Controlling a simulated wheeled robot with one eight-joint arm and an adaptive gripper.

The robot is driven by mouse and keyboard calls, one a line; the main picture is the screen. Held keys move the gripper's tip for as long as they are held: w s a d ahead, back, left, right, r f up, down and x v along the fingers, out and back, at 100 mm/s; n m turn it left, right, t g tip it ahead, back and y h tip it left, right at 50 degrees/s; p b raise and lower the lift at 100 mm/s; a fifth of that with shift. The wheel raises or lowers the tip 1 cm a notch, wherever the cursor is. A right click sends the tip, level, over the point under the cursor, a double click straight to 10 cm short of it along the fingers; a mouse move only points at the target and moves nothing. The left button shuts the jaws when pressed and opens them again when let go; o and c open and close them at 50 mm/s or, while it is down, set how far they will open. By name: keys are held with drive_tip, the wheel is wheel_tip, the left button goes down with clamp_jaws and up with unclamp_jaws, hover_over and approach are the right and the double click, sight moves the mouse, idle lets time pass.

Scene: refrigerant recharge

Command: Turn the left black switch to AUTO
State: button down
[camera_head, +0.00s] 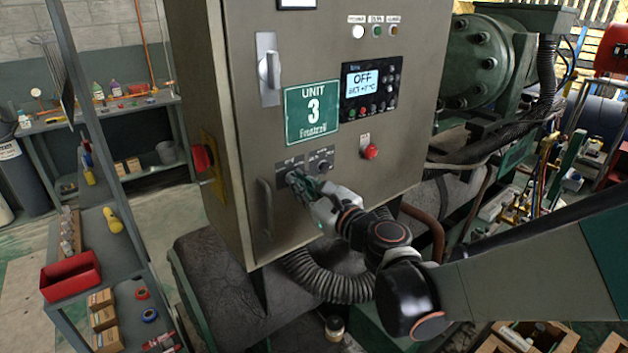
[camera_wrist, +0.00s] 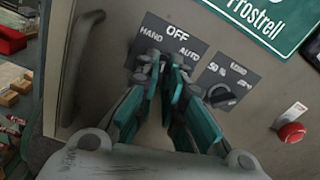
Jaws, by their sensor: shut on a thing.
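The left black switch is hidden between my fingertips. Its dark label plate (camera_wrist: 172,42) reads HAND, OFF and AUTO, with OFF at the top and AUTO to the right. My gripper (camera_wrist: 164,66) is shut on the switch at the lower edge of this plate; I cannot tell which way the knob points. In the head view my gripper (camera_head: 298,180) touches the front of the grey cabinet (camera_head: 245,112), below the green UNIT 3 sign (camera_head: 312,112). The display (camera_head: 362,82) reads OFF.
A second black switch (camera_wrist: 221,96) sits close to the right, with a red button (camera_wrist: 292,132) beyond it. A cabinet handle (camera_wrist: 78,70) is to the left. A red rotary handle (camera_head: 202,157) is on the cabinet's left side. A thick hose (camera_head: 330,284) runs below.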

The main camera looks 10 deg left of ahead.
drive_tip(key=shift+m, duration=1.4)
drive_tip(key=shift+s+a+m+b, duration=0.1)
drive_tip(key=shift+m+b, duration=0.35)
drive_tip(key=shift+m, duration=1.75)
drive_tip(key=m, duration=0.3)
drive_tip(key=shift+s, duration=0.1)
drive_tip(key=c, duration=1.9)
unclamp_jaws()
drive_tip(key=shift+r, duration=0.1)
drive_tip(key=shift+o, duration=0.6)
drive_tip(key=shift+s, duration=0.1)
